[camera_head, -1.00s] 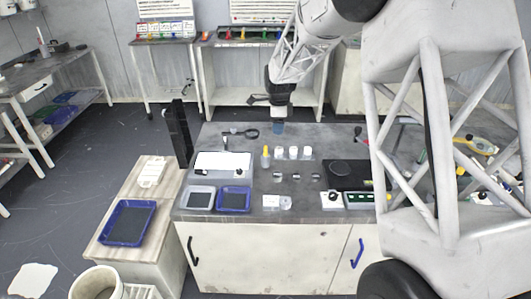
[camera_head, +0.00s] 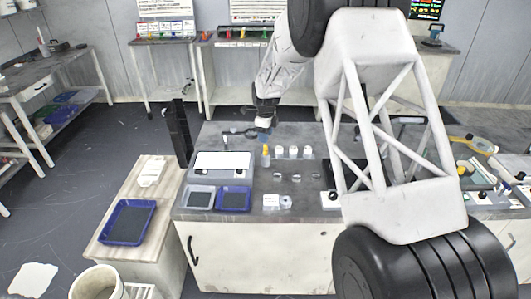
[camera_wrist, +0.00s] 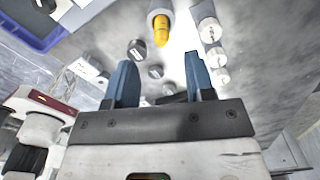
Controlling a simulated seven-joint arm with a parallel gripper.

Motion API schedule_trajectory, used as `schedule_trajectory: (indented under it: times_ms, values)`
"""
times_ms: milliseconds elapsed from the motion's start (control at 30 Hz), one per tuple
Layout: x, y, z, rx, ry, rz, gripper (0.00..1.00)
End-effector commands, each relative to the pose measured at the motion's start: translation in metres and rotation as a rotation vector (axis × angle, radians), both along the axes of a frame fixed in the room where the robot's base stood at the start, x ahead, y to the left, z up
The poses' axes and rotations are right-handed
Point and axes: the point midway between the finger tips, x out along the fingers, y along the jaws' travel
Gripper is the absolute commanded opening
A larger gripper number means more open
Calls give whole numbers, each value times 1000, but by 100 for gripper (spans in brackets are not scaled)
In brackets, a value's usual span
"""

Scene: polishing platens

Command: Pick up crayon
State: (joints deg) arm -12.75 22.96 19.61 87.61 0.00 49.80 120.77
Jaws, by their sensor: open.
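My gripper (camera_head: 263,122) hangs over the back of the grey workbench (camera_head: 303,135). In the wrist view its two blue fingers (camera_wrist: 161,78) are spread apart with nothing held between them. I cannot make out a clear crayon. A yellow-tipped upright item (camera_head: 266,153) stands on the bench in front of the gripper; it also shows in the wrist view (camera_wrist: 161,28), beyond the fingers. I cannot tell whether it is a crayon or a capped bottle. My arm hides part of the bench's right side.
White-capped bottles (camera_head: 293,152) stand in a row right of the yellow-tipped item, with small round samples (camera_head: 309,177) in front. A white panel (camera_head: 223,163), a grey tray (camera_head: 199,197) and a blue tray (camera_head: 234,200) lie left. A dark upright post (camera_head: 182,133) stands at the left edge.

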Motion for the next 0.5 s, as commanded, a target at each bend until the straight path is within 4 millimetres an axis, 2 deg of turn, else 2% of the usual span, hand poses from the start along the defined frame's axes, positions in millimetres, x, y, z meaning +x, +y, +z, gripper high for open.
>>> schedule_trajectory:
  times_ms: [300, 500]
  values:
    - [0, 0, -22, 0, 0, 1, 49]
    - [0, 0, -25, 0, 0, 1, 49]
